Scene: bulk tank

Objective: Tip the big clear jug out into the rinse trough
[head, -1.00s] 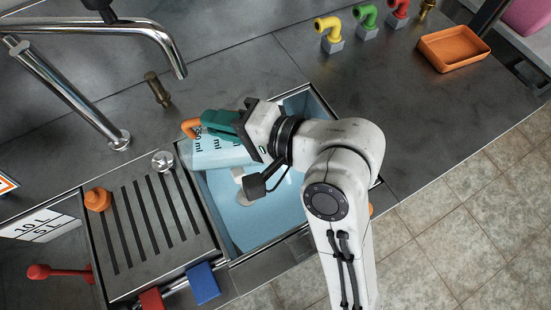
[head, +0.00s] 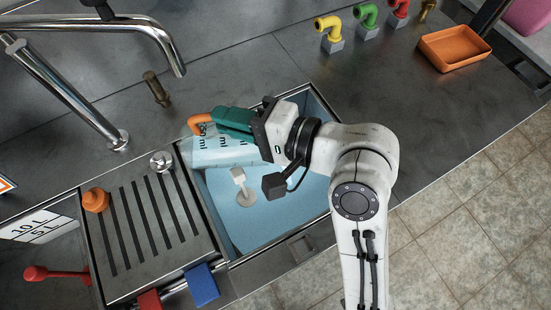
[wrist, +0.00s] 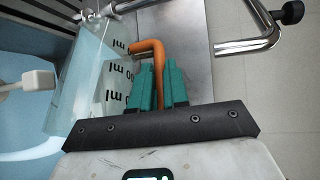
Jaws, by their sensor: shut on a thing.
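The big clear jug (head: 228,150) has black ml marks on its side and an orange handle (head: 199,121). It is tilted well over above the blue rinse trough (head: 270,213), its marked side showing from above. I cannot make out its mouth or how much it holds. My gripper (head: 215,117), with teal fingers, is shut on the handle. In the wrist view the fingers (wrist: 159,75) close on either side of the orange handle (wrist: 152,50), and the clear jug wall (wrist: 85,85) slants beside them.
A white piece (head: 241,183) stands on the trough floor. A slotted drainboard (head: 150,235) with an orange knob (head: 96,200) lies to the left. A chrome tap (head: 160,35) reaches over the counter. Coloured pipe elbows and an orange tray (head: 453,48) stand at upper right.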

